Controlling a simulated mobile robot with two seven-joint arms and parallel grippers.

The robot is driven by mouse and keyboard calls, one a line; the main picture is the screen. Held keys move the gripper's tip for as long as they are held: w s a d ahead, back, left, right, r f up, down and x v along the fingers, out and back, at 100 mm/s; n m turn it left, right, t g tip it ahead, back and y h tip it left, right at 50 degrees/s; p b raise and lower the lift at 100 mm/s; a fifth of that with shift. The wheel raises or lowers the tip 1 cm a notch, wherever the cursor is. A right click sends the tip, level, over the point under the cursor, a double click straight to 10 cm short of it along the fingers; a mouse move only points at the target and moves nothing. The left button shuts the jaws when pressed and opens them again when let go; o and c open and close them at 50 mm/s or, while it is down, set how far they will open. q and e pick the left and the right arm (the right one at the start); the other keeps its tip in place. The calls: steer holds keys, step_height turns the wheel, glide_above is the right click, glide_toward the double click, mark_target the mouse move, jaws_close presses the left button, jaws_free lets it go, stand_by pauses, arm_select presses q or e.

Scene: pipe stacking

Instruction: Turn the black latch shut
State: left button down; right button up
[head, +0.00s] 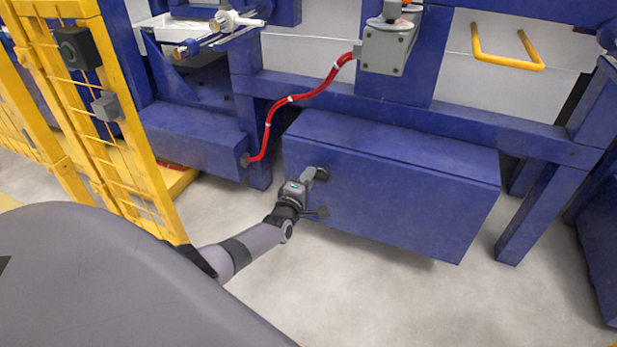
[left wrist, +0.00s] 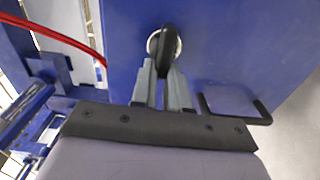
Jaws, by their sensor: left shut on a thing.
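The black latch (left wrist: 167,50) shows in the left wrist view, on a round silver base on the blue face of a box. Its lever stands about upright in that view. My left gripper (left wrist: 163,72) is shut on the latch, with one grey finger on each side of its lower part. In the head view my left gripper (head: 318,175) is at the upper left of the front of the blue box (head: 400,200). There it mostly hides the latch. My right gripper is not in view.
A black handle (left wrist: 240,118) juts from the box just right of my fingers in the left wrist view. A red cable (head: 300,97) runs above the box. A yellow fence (head: 110,120) stands at left. The floor in front is clear.

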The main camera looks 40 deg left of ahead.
arm_select(q)
steer(key=shift+f+n, duration=0.1)
steer(key=shift+n, duration=0.2)
steer(key=c, duration=1.1)
jaws_free()
steer(key=p+v, duration=0.4)
steer(key=v, duration=0.3)
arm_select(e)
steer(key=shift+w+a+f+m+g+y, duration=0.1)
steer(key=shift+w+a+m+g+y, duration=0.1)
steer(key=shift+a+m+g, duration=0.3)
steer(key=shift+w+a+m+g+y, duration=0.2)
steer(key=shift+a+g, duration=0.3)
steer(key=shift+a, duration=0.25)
